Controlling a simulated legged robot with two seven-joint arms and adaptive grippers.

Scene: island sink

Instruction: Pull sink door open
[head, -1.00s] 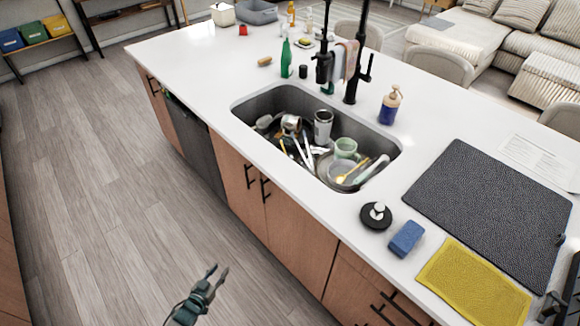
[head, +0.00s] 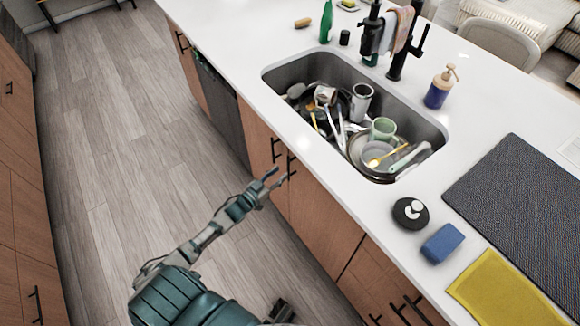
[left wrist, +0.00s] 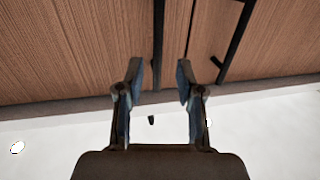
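The sink cabinet has two wooden doors under the sink, a left one (head: 257,131) and a right one (head: 316,218), both shut. Each has a black vertical bar handle near the middle seam, the left handle (head: 275,150) and the right handle (head: 291,165). My left gripper (head: 277,180) is open just in front of these handles. In the left wrist view, my left gripper (left wrist: 158,72) has its fingers apart, and one dark bar handle (left wrist: 159,35) lines up between them. Another dark handle (left wrist: 236,40) lies to the right. I cannot tell whether the fingers touch a handle.
The white countertop edge (head: 215,72) overhangs the doors. The sink (head: 268,80) holds dishes and utensils. A black round item (head: 410,214), a blue sponge (head: 442,243) and a yellow cloth (head: 505,293) lie on the counter. The wooden floor (head: 115,130) is clear.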

